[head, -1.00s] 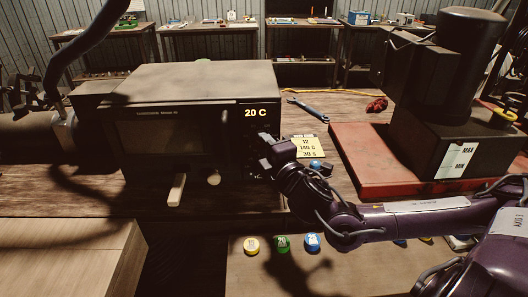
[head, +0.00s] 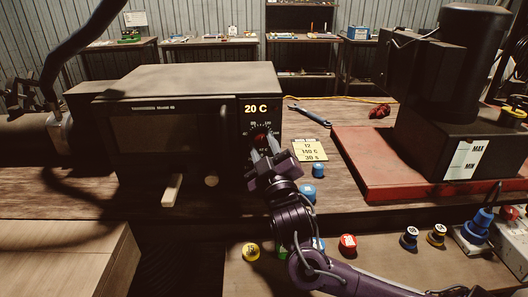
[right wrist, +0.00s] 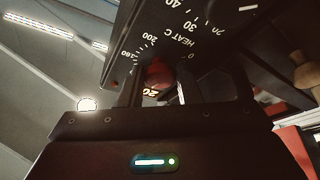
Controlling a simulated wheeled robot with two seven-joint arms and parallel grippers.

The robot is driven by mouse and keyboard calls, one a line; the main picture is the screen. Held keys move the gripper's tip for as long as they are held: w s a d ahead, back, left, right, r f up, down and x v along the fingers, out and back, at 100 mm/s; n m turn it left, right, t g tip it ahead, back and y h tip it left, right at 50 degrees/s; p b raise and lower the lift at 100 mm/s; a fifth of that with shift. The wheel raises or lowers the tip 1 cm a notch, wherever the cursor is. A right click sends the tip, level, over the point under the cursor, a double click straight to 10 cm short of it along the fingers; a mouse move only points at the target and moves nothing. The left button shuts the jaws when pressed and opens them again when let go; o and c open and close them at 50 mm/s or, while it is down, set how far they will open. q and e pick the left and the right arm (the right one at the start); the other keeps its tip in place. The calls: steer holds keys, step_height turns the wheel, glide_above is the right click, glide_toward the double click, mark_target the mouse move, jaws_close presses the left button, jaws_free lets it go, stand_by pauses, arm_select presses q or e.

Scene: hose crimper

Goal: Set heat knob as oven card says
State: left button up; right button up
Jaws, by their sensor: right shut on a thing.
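The dark oven (head: 170,135) stands on the bench at left, its display (head: 256,108) reading 20 C. The red heat knob (head: 262,139) is on its right panel, under the display. My right gripper (head: 263,155) reaches the panel from the front, its fingers around the knob. In the right wrist view the knob (right wrist: 158,74) shows between the two fingers, shut on it, beside the HEAT C dial (right wrist: 178,38). The yellow card (head: 309,150) lies right of the oven and appears to read 12, 150 C, 30 s.
A blue cap (head: 318,170) stands near the card. A wrench (head: 310,114) lies behind it. A dark machine on a red base (head: 375,180) fills the right. Coloured caps, including a yellow one (head: 251,251) and a red one (head: 348,243), stand on the lower front surface.

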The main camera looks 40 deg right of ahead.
steer(key=m+h, duration=0.1)
steer(key=m, duration=0.1)
steer(key=m+h+b, duration=0.1)
steer(key=m, duration=0.2)
steer(key=shift+w+a+f+h, duration=0.1)
steer(key=shift+a+f+h, duration=0.05)
steer(key=shift+f+h, duration=0.25)
steer(key=m+g+h, duration=0.1)
steer(key=m, duration=0.2)
steer(key=m+g+h+b, duration=0.1)
steer(key=m+h, duration=0.1)
steer(key=m, duration=0.2)
steer(key=shift+w+a, duration=0.1)
steer(key=shift+a, duration=0.05)
steer(key=shift+m+b, duration=0.3)
steer(key=shift+m, duration=0.1)
steer(key=o, duration=0.7)
steer(key=shift+o, duration=1.2)
steer(key=shift+r, duration=0.2)
